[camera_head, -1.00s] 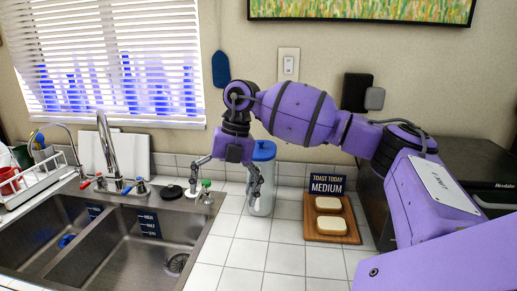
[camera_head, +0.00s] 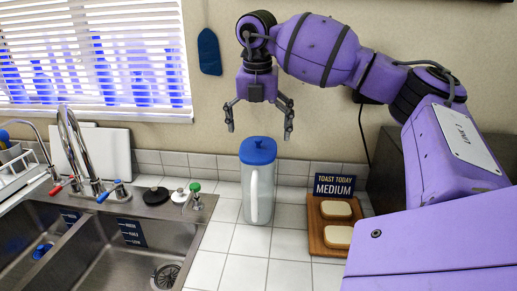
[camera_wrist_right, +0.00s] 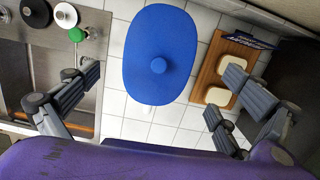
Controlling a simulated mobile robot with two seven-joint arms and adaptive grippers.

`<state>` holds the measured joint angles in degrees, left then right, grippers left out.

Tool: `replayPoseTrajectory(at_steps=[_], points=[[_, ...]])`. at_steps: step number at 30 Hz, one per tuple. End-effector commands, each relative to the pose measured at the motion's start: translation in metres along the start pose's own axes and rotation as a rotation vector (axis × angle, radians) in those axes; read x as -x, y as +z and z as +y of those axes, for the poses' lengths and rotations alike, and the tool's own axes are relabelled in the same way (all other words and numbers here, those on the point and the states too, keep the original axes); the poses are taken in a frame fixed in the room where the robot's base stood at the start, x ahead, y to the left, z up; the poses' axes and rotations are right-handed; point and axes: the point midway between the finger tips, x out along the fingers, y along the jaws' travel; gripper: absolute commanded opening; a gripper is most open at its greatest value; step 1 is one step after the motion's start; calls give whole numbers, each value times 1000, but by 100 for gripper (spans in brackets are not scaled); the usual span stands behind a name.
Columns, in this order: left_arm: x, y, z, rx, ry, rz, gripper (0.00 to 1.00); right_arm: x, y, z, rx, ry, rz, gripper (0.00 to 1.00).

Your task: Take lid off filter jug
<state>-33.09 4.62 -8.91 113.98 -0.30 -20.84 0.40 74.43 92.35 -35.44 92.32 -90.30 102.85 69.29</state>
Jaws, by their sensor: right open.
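The filter jug (camera_head: 243,192) stands upright on the tiled counter, just right of the sink. Its body is clear to whitish, with a pale handle facing the front. The blue lid (camera_head: 258,151) with a small round knob sits on top of it. In the right wrist view the lid (camera_wrist_right: 160,75) shows from above as a blue oval with its knob in the middle, between the two fingers. My right gripper (camera_head: 260,130) is open and empty, pointing down above the lid, apart from it. My left gripper is not in view.
A steel double sink (camera_head: 190,222) with taps lies to the left. A wooden board (camera_head: 318,248) with two bread slices and a small "Toast Today Medium" sign (camera_head: 334,186) stands right of the jug. Small caps, black, white and green (camera_head: 195,187), sit by the sink's edge.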

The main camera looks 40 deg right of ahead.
Motion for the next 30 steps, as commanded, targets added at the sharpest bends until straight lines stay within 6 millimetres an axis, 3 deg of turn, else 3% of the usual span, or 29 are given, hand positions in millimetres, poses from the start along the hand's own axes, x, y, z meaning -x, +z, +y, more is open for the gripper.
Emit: replayPoseTrajectory(at_steps=[9, 17, 26, 30], points=[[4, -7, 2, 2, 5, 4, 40, -39, 0, 2, 1, 2, -1, 100], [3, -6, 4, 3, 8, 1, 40, -42, 0, 2, 1, 3, -1, 99], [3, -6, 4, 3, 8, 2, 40, -42, 0, 2, 1, 3, -1, 59], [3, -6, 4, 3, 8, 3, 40, -42, 0, 2, 1, 3, -1, 56]])
